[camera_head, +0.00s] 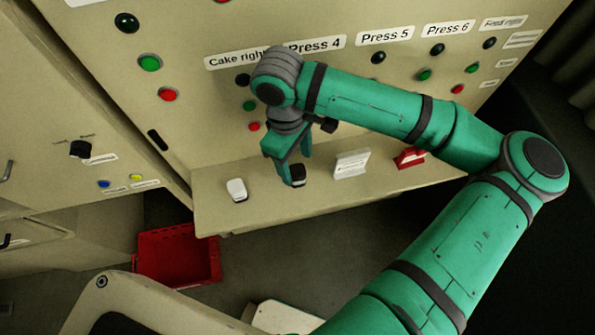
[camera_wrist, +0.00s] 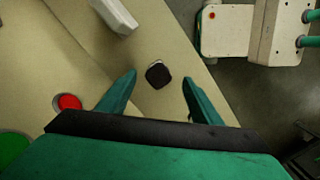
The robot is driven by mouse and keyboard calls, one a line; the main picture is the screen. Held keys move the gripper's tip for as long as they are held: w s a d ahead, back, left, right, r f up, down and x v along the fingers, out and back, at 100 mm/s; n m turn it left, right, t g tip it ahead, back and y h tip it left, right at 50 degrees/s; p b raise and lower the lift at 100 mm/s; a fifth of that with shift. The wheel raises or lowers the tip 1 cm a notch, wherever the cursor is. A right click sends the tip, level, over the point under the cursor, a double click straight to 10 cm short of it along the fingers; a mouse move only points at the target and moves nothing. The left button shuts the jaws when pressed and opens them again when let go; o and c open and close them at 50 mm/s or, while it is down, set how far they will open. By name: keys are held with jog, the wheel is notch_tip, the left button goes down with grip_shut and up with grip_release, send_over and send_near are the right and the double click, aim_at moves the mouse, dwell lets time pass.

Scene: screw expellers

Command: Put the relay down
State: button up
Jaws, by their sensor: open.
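A small dark block (camera_head: 298,175) with a pale lower part, which I take to be the relay, stands on the shelf (camera_head: 215,212) below the press panel. In the wrist view the dark block (camera_wrist: 158,74) lies in the gap between my fingertips, with clear space on both sides. My gripper (camera_head: 292,160) is open, points down at the shelf and holds nothing. Its two fingers also show in the wrist view (camera_wrist: 158,82). I cannot tell the exact height of the fingertips over the shelf.
A white block (camera_head: 236,190) stands left of the dark block on the shelf. A white stand (camera_head: 351,164) and a red object (camera_head: 409,157) are to the right. A red crate (camera_head: 178,255) is on the floor below. Buttons line the panel behind. The shelf's front edge is close.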

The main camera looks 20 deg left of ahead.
aim_at(296, 169)
notch_tip(296, 169, down, 2)
jog(key=shift+w+d+f, duration=0.1)
jog(key=shift+w, duration=0.05)
jog(key=shift+f, duration=2.35)
jog(key=shift+d, duration=0.1)
jog(key=c, duration=1.3)
jog(key=shift+o, duration=0.2)
